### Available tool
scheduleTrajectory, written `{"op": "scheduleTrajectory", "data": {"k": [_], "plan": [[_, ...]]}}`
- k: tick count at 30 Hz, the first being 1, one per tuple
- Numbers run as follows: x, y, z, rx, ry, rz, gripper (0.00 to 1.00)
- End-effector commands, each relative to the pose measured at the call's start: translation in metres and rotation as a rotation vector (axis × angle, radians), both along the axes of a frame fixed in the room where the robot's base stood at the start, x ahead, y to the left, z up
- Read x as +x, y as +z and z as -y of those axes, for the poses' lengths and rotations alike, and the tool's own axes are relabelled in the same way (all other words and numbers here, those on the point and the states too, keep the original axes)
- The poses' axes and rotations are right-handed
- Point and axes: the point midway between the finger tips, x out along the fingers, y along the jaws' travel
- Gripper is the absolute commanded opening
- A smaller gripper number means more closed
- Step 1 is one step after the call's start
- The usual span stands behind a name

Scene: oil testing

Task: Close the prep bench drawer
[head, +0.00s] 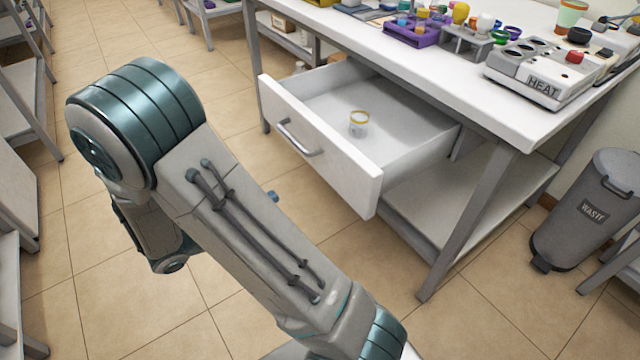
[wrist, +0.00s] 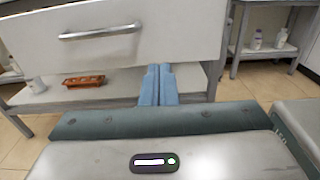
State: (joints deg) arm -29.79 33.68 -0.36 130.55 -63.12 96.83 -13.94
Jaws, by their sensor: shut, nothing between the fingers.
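The prep bench drawer (head: 320,150) is white and stands pulled out from under the white bench top (head: 500,115). A small jar with a yellow rim (head: 359,123) stands inside it. A grey bar handle (head: 297,138) is on its front. In the wrist view the drawer front (wrist: 190,35) and its handle (wrist: 100,32) fill the upper left. My gripper (wrist: 158,72) has its blue fingers together and empty, just below the drawer front's lower edge, right of the handle. I cannot tell whether they touch the front.
A lower shelf (wrist: 100,90) under the drawer holds an orange-brown rack (wrist: 84,80) and a white container. A grey waste bin (head: 588,210) stands right of the bench. Shelving lines the left side. Tiled floor (head: 235,90) is clear in front of the drawer.

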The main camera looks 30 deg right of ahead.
Motion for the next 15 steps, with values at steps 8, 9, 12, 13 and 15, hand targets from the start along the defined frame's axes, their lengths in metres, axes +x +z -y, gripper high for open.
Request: {"op": "scheduleTrajectory", "data": {"k": [8, 9, 12, 13, 15], "plan": [[0.001, -0.003, 0.035, -0.006, -0.001, -0.003, 0.00], [0.002, -0.003, 0.044, -0.006, -0.002, -0.002, 0.00], [0.002, -0.003, 0.066, -0.005, -0.002, -0.003, 0.00], [0.002, -0.003, 0.073, -0.006, -0.003, -0.002, 0.00], [0.002, -0.003, 0.088, -0.005, -0.003, -0.003, 0.00]]}}
